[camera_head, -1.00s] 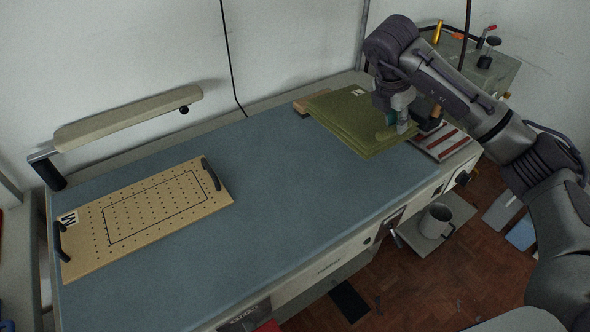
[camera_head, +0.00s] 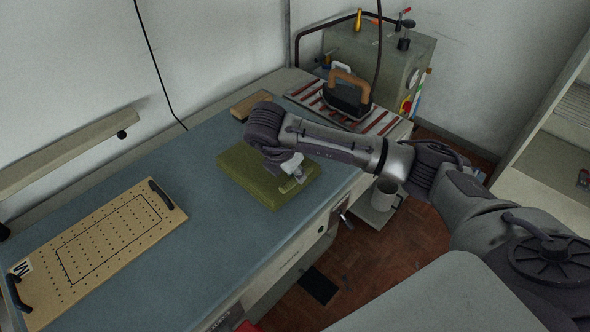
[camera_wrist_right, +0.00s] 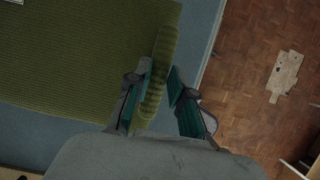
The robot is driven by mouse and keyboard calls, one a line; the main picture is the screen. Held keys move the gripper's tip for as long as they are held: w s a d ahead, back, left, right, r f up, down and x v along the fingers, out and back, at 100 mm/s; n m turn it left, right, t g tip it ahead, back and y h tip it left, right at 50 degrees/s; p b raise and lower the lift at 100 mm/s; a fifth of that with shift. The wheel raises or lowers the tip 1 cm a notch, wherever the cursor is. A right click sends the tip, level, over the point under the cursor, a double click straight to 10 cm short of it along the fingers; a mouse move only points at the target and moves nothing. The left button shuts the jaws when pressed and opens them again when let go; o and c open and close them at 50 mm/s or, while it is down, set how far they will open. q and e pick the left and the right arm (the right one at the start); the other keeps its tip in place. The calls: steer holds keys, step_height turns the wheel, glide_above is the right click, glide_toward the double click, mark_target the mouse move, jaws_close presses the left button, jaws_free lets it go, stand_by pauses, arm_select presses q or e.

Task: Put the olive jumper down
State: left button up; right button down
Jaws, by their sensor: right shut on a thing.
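The olive jumper (camera_head: 240,172) is a folded, ribbed green stack over the blue-grey table top (camera_head: 150,275), near its front edge. It looks flat and level; whether it touches the table or hangs just above is hard to tell. My right gripper (camera_head: 293,182) is at its right front side. In the right wrist view, the jumper (camera_wrist_right: 75,55) fills the upper left, and a fold of its edge stands between the fingertips of my right gripper (camera_wrist_right: 160,85), which is shut on it. My left gripper is not in view.
A perforated board (camera_head: 100,235) with black handles lies to the left. A wooden block (camera_head: 252,103) lies behind the jumper. An iron (camera_head: 346,98) stands on a striped pad (camera_head: 378,124) at the right end. A lamp (camera_head: 60,155) hangs over the back left.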

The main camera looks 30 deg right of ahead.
steer(key=shift+f, duration=0.25)
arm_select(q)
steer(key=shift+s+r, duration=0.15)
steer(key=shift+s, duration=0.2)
arm_select(e)
steer(key=shift+f, duration=0.1)
steer(key=c, duration=1)
jaws_free()
steer(key=shift+f, duration=0.1)
steer(key=b+v, duration=0.1)
steer(key=v, duration=0.4)
steer(key=shift+w, duration=0.1)
arm_select(q)
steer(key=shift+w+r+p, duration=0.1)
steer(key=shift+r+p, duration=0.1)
steer(key=shift+p, duration=0.5)
arm_select(e)
steer(key=shift+v, duration=3.6)
steer(key=shift+d, duration=0.1)
